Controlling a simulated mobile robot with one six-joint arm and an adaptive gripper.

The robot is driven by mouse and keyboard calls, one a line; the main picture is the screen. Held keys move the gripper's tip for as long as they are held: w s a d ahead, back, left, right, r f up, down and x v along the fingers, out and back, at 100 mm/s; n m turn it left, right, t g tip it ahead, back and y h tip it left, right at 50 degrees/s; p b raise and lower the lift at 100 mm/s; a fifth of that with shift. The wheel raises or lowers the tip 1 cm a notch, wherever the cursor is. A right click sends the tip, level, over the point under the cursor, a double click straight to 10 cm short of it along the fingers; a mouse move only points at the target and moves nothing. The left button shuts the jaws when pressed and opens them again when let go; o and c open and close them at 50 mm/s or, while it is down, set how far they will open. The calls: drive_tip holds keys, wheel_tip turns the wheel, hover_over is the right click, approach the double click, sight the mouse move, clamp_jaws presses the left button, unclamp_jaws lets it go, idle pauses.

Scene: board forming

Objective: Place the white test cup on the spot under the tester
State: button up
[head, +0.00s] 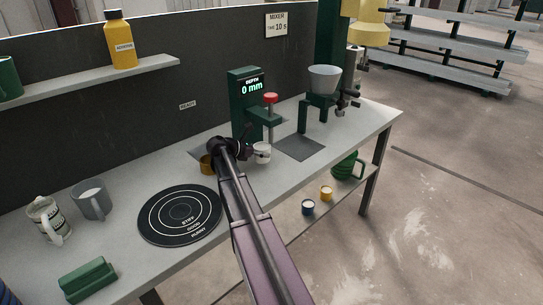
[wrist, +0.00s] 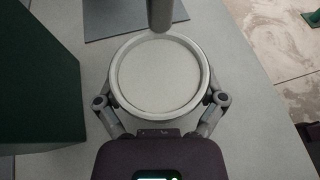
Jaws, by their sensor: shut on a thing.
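The white test cup (head: 262,153) is at the end of my arm, just in front of the green tester (head: 243,110). In the wrist view the cup (wrist: 160,75) is upright and filled nearly to the rim with smooth grey material. My gripper (wrist: 160,90) is shut around its sides. The tester's display (head: 252,87) reads 0 mm, and a red knob (head: 270,98) tops its plunger. In the wrist view a grey rod (wrist: 160,14) stands over the cup's far rim. The spot under the tester is not clearly visible, and I cannot tell whether the cup touches the bench.
A hopper (head: 324,78) stands right of the tester above a dark grey pad (head: 299,147). A black ringed disc (head: 180,214), a grey mug (head: 92,200) and a green block (head: 87,280) occupy the bench's left side.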

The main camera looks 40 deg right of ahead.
sight(272, 163)
drive_tip(key=shift+a+f+b+x, duration=0.15)
drive_tip(key=shift+b+x, duration=0.3)
drive_tip(key=shift+x, duration=0.35)
drive_tip(key=shift+f+b+x, duration=0.2)
drive_tip(key=shift+b+x, duration=0.3)
drive_tip(key=shift+x, duration=0.3)
drive_tip(key=shift+a+f+b+x, duration=0.15)
drive_tip(key=shift+b+x, duration=0.3)
drive_tip(key=shift+x, duration=0.3)
drive_tip(key=shift+d, duration=0.1)
drive_tip(key=shift+f, duration=0.25)
drive_tip(key=o, duration=1)
drive_tip(key=shift+r, duration=0.15)
drive_tip(key=shift+r, duration=0.15)
drive_tip(key=p+v, duration=0.4)
drive_tip(key=v, duration=0.6)
drive_tip(key=shift+w+a+r, duration=0.1)
drive_tip(key=shift+a+r, duration=0.05)
drive_tip(key=shift+a, duration=0.1)
drive_tip(key=shift+w+a+r+p, duration=0.2)
drive_tip(key=shift+a+p, duration=0.1)
drive_tip(key=shift+a, duration=0.4)
